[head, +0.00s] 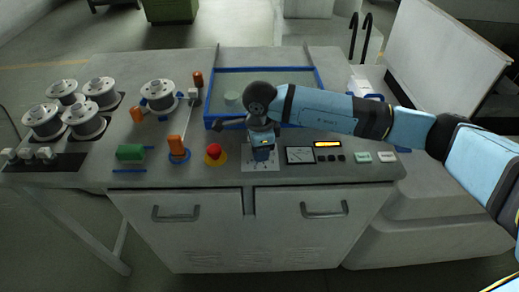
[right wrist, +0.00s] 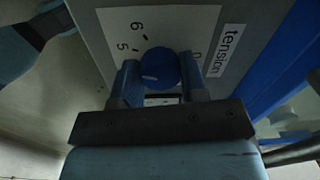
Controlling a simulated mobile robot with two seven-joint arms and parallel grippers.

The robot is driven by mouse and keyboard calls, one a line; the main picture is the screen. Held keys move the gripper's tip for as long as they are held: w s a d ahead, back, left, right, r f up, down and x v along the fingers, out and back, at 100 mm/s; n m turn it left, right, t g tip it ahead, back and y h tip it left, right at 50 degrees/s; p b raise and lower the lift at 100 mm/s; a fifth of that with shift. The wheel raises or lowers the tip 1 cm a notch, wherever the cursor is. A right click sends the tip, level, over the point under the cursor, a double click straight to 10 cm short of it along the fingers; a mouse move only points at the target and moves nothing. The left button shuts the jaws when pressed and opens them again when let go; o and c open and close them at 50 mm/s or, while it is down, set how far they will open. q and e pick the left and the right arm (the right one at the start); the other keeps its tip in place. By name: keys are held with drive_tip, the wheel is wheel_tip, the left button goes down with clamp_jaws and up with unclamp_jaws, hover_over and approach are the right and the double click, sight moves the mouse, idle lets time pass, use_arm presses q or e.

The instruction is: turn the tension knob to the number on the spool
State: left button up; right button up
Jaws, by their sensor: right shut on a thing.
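The tension knob (right wrist: 160,66) is a round blue knob with a pale mark towards its lower left in the right wrist view. It sits on a white dial plate (right wrist: 205,20) printed "tension", with a 6 and a 5 readable and other digits partly hidden. My right gripper (right wrist: 160,84) is shut on the knob, one finger on each side. In the head view the right gripper (head: 263,155) points down over the dial plate (head: 248,165) and hides the knob. A single grey spool (head: 158,90) is mounted on the bench; no number on it is readable. My left gripper is out of view.
Several spools (head: 84,124) stand at the left. A red stop button (head: 214,152) and an orange-handled lever (head: 176,147) are left of the dial. A gauge (head: 300,155) and push buttons (head: 363,157) are right of it. A blue-rimmed tank (head: 216,82) lies behind.

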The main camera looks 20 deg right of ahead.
drive_tip(key=shift+m, duration=0.3)
drive_tip(key=o, duration=0.9)
wheel_tip(320, 180, up, 14)
drive_tip(key=shift+s+f+b, duration=0.1)
drive_tip(key=shift+s+b, duration=0.05)
drive_tip(key=shift+b, duration=0.25)
